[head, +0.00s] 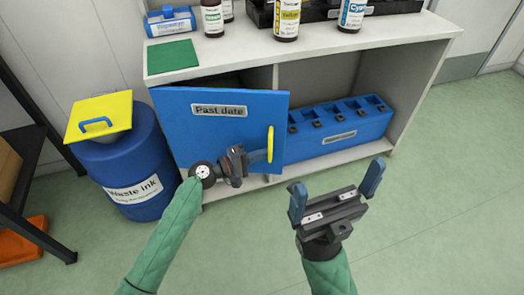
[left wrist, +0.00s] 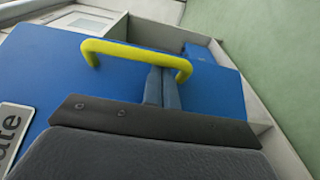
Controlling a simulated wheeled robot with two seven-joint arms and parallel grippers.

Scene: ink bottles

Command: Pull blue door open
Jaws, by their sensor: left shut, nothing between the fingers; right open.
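The blue door (head: 185,137), labelled "Past date", stands ajar on the cabinet's left compartment. A dark gap shows above it, and its right edge stands out from the cabinet. Its yellow handle (head: 270,145) is near the right edge and also shows in the left wrist view (left wrist: 135,55). My left gripper (head: 263,156) is shut and empty at the handle. In the left wrist view its fingertips (left wrist: 160,80) meet the handle's bar and seem to reach in behind it. My right gripper (head: 337,180) is open and empty, in front of the cabinet, right of the door.
A blue holder (head: 340,138) with several slots lies in the open right compartment. Ink bottles (head: 287,20) and a green mat (head: 172,56) are on the cabinet top. A blue waste ink drum (head: 125,165) with a yellow lid stands left. Floor ahead is clear.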

